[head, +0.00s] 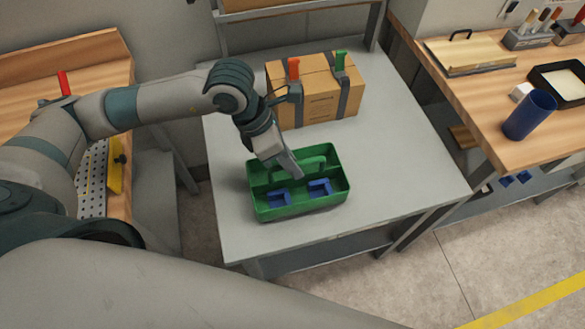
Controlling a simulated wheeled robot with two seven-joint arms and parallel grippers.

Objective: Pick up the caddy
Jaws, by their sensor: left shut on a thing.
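The green caddy (338,196) stands on the grey table (410,185), near its front left part. It has a raised middle handle and holds blue pieces (319,188) in its front compartment. My left gripper (297,172) reaches down over the caddy and is shut on its handle; the fingertips are partly hidden. I cannot tell whether the caddy's bottom touches the table. My right gripper is not in view.
A cardboard box (318,103) with dark straps and red and green clips stands behind the caddy. A wooden bench (500,120) at right carries a blue cup (530,115) and a black tray (562,83). The table's right part is clear.

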